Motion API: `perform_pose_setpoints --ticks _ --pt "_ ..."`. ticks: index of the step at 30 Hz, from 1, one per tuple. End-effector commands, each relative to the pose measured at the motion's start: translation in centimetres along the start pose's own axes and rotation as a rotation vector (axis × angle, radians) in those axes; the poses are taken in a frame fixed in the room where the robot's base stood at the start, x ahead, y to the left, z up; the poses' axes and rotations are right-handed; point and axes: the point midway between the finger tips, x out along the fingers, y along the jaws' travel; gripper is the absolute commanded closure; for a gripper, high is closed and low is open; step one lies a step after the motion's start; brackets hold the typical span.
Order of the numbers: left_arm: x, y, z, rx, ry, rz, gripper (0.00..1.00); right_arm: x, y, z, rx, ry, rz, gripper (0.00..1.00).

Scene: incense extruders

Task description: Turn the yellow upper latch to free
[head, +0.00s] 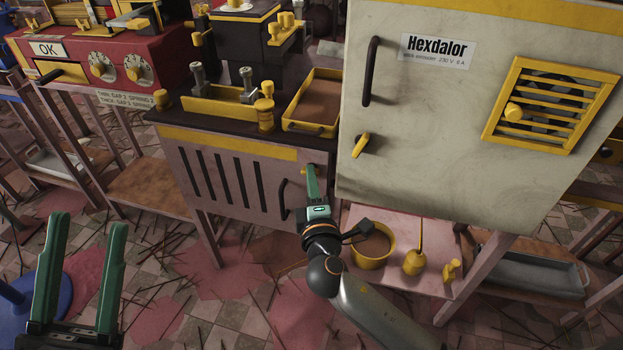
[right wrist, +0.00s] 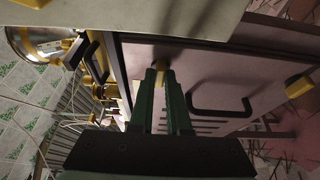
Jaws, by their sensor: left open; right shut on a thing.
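The yellow upper latch (head: 303,171) sits on the front of the low pink cabinet (head: 228,185), near its top right corner. My right gripper (head: 312,170) is shut on it and mostly hides it in the head view. In the right wrist view the yellow latch (right wrist: 160,65) shows between the green fingertips, against the pink panel. Its exact angle is hard to tell. A second yellow latch (right wrist: 299,86) sits beyond the dark handle (right wrist: 222,106) on the same panel. My left gripper (head: 86,222) is open and empty at the lower left, far from the cabinet.
The grey Hexdalor door (head: 440,150), with its own yellow latch (head: 361,145), hangs close to the right of my right gripper. A red machine (head: 110,65) stands at the back left.

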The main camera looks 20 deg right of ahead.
Motion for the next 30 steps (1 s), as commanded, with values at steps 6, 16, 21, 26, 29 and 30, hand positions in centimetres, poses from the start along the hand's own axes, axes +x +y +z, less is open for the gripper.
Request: perform_pose_setpoints --ticks 6,16,21,26,29,30 --pt "0.0 0.0 0.0 0.0 0.001 0.0 0.5 0.0 -0.1 0.0 0.0 0.0 -0.001 1.0" --pt "0.1 0.0 -0.1 0.001 0.001 0.0 0.5 0.0 0.0 0.0 -0.002 0.0 -0.002 1.0" --pt "0.6 -0.2 -0.6 0.008 0.002 0.001 0.5 0.0 0.2 0.0 -0.022 -0.001 -0.011 1.0" --pt "1.7 -0.8 -1.7 0.026 0.011 -0.003 0.5 0.0 0.5 0.0 -0.07 -0.001 -0.031 1.0" --pt "2.3 -1.3 -2.4 0.044 0.015 -0.007 0.5 0.1 0.6 0.0 -0.106 -0.001 -0.045 1.0" --pt "2.6 -1.5 -2.7 0.053 0.015 -0.006 0.5 0.1 0.6 0.0 -0.12 -0.001 -0.051 1.0"
